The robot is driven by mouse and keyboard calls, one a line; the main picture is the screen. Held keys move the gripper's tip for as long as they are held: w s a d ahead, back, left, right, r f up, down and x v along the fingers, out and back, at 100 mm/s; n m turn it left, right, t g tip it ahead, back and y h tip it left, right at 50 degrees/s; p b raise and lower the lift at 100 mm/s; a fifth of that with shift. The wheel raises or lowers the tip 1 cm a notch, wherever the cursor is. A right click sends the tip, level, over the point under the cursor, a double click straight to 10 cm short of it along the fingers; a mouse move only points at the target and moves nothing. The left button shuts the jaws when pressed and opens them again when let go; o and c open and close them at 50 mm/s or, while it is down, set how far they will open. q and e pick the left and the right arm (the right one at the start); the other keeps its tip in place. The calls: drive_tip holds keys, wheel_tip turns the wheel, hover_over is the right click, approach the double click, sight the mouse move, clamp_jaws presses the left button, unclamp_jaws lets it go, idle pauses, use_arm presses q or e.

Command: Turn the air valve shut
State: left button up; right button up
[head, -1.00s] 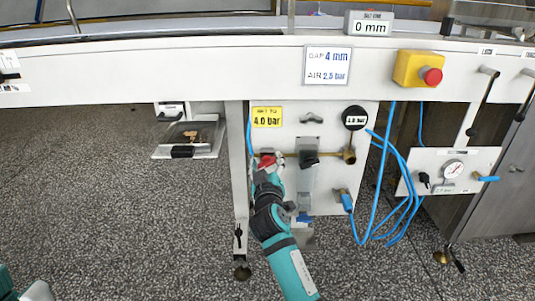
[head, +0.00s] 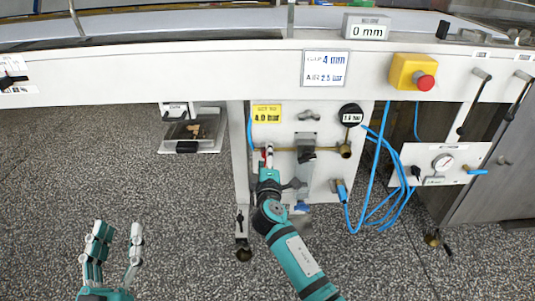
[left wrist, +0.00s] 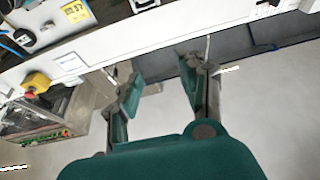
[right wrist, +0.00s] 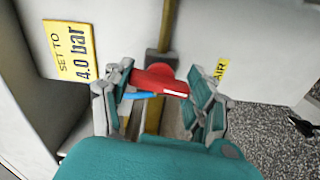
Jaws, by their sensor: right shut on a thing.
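The air valve has a red handle (right wrist: 158,80) on a brass pipe (right wrist: 153,116); beside it is a yellow AIR label (right wrist: 220,70). My right gripper (right wrist: 160,88) is shut on the red handle, which lies crosswise between its fingers in the right wrist view. In the head view my right gripper (head: 268,162) is at the left end of the pipe on the white panel (head: 280,132), and little of the handle shows. My left gripper (head: 118,226) is open and empty over the floor at lower left; its spread fingers also show in the left wrist view (left wrist: 160,75).
A yellow "4.0 bar" sign (head: 266,114) and a round black gauge (head: 351,115) are on the panel. Blue hoses (head: 372,185) hang to its right. A red emergency button (head: 424,82) is above. The floor at left is clear.

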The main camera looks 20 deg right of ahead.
use_arm(q)
drive_tip(key=shift+w+a+f+g+y+p, duration=0.1)
drive_tip(key=shift+w+f+g+y+p, duration=0.05)
drive_tip(key=shift+f+g, duration=0.55)
drive_tip(key=shift+w+a+f+g+y+p, duration=0.15)
drive_tip(key=shift+f+g, duration=0.3)
drive_tip(key=shift+f, duration=0.5)
drive_tip(key=shift+w+f+g+y+p, duration=0.1)
drive_tip(key=shift+f+g+y+p, duration=0.1)
drive_tip(key=shift+f+g, duration=0.5)
use_arm(e)
drive_tip(key=shift+n, duration=1)
use_arm(q)
drive_tip(key=shift+t, duration=0.25)
use_arm(e)
drive_tip(key=o, duration=1.2)
use_arm(q)
drive_tip(key=shift+f, duration=0.1)
use_arm(e)
drive_tip(key=v, duration=1.2)
